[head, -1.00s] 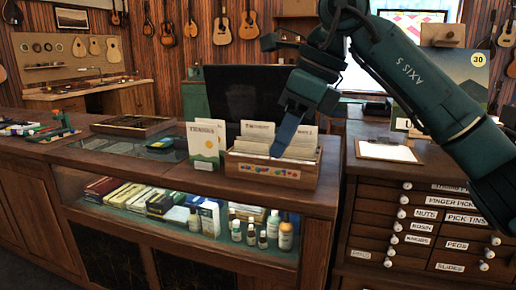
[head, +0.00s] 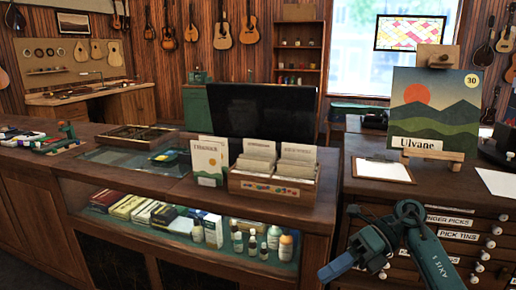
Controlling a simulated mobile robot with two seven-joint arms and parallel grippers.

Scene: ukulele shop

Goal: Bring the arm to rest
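My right arm is low at the right of the view, in front of the drawer cabinet (head: 352,232). Its gripper (head: 328,275) points to the left and down, clear of the counter and apart from the wooden box. I cannot make out a gap between its fingers, and nothing shows held in it. The wooden box (head: 268,189) of upright cards stands on the counter, with an upright booklet (head: 209,160) beside its left side. My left gripper is not in view.
A dark monitor (head: 262,110) stands behind the box. A clipboard (head: 383,170) and an easel with a landscape picture (head: 433,105) are on the cabinet top. Bottles (head: 273,236) stand in the glass-fronted counter. A shallow wooden tray (head: 135,136) lies further left.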

